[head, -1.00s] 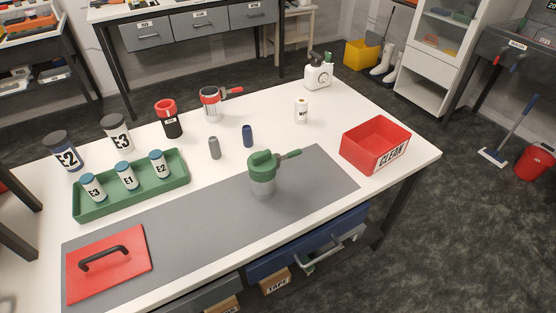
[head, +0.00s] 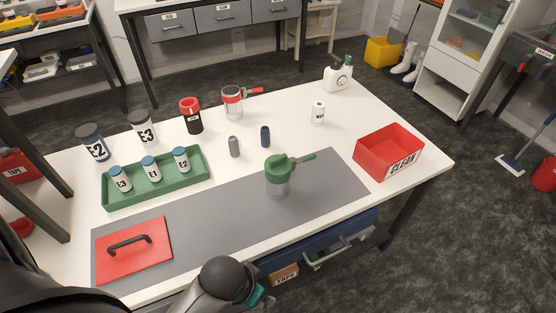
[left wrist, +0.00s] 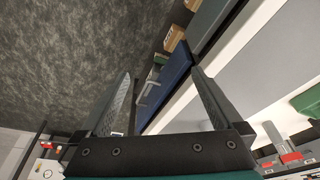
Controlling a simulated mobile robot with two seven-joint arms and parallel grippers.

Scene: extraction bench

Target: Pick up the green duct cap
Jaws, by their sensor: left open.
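The green duct cap (head: 276,164) sits on top of a grey, see-through cylinder (head: 279,188) on the grey mat, with a green handle pointing right. My left arm comes in at the bottom of the head view; its gripper is mostly out of that picture, below and left of the cap. My right gripper is not in view.
A red lid with a black handle (head: 151,250) lies on the mat's left part (head: 210,228). A green tray (head: 197,190) holds labelled jars. A red CLEAN bin (head: 372,155) stands right. Grey and blue small cylinders stand behind the cap. The mat around the cap is clear.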

